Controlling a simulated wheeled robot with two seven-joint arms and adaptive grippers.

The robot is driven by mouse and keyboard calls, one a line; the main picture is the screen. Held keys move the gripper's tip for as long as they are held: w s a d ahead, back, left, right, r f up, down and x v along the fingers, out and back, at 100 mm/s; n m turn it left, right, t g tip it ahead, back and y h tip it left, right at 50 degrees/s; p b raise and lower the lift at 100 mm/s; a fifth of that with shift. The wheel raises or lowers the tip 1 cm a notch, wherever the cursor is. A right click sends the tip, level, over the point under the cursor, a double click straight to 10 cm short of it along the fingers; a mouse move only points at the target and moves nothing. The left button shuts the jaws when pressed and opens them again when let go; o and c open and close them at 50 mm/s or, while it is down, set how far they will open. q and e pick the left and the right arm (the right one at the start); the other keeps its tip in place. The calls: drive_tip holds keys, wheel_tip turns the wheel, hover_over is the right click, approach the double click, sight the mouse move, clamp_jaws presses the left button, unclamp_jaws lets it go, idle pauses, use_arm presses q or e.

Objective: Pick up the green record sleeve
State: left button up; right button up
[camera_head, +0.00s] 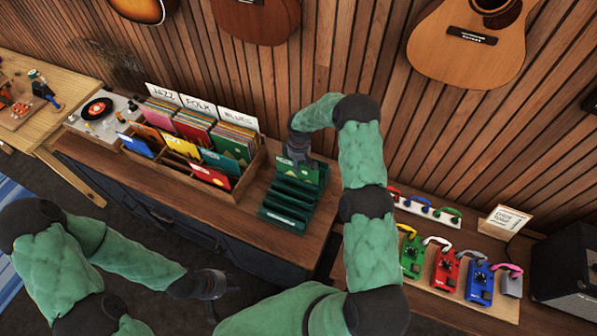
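A green record sleeve (306,174) stands upright in the back slot of a dark green slotted rack (287,206) on the wooden counter. My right gripper (297,158) points down at the sleeve's top edge. Its fingers are small and dark, so I cannot tell whether they are open or closed on it.
Dividers labelled Jazz, Folk and Blues (238,119) rise at the crate's back. A turntable (98,110) sits left of the crate. Coloured pedals (446,271) stand on a board at the right, beside an amplifier (567,272). Guitars (470,50) hang on the slatted wall.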

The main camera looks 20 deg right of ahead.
clamp_jaws()
drive_tip(key=shift+r, duration=0.1)
